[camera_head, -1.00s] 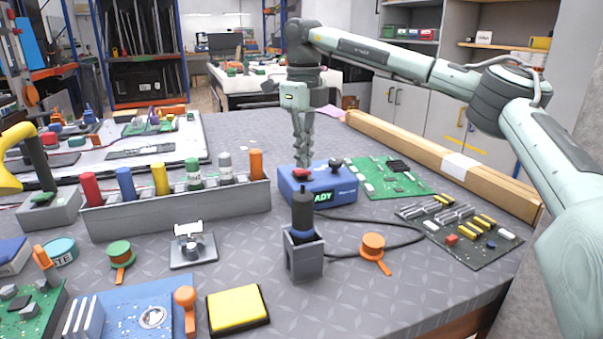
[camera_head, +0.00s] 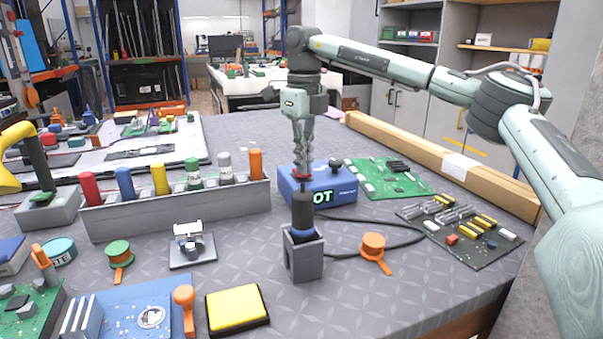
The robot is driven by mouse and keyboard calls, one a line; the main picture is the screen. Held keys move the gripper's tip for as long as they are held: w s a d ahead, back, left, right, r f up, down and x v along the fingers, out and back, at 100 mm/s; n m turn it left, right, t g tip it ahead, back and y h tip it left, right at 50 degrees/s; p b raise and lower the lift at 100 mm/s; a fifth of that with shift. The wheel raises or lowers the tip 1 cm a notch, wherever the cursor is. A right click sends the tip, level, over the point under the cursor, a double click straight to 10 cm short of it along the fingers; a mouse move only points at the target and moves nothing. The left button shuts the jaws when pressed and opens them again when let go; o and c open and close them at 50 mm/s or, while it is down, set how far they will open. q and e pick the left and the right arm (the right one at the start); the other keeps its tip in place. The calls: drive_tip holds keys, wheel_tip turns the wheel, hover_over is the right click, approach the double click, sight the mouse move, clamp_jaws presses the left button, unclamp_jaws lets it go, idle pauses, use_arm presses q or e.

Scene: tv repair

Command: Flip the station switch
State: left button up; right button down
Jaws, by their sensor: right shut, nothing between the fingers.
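The blue station (camera_head: 341,184) stands mid-table, with a black knob on its top right and a lit green display on its front. The display's visible letters read "OT"; its left end is hidden behind the black-handled tool. My right gripper (camera_head: 303,174) points straight down, shut and empty, with its fingertips at the red switch on the station's top left. The black-handled tool (camera_head: 302,212) stands upright in a grey holder (camera_head: 304,260) in front of the station. My left gripper is out of view.
A grey rack (camera_head: 178,212) of several coloured cylinders stands left of the station. A green circuit board (camera_head: 388,177) lies to its right, near a long cardboard box (camera_head: 450,166). A black cable runs from the station. A yellow pad (camera_head: 237,309) lies in front.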

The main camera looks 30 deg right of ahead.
drive_tip(key=shift+f, duration=0.15)
drive_tip(key=shift+r+p, duration=0.45)
drive_tip(key=shift+p, duration=0.1)
wheel_tip(320, 180, up, 4)
drive_tip(key=p, duration=0.3)
drive_tip(key=shift+p, duration=0.3)
drive_tip(key=shift+r, duration=1)
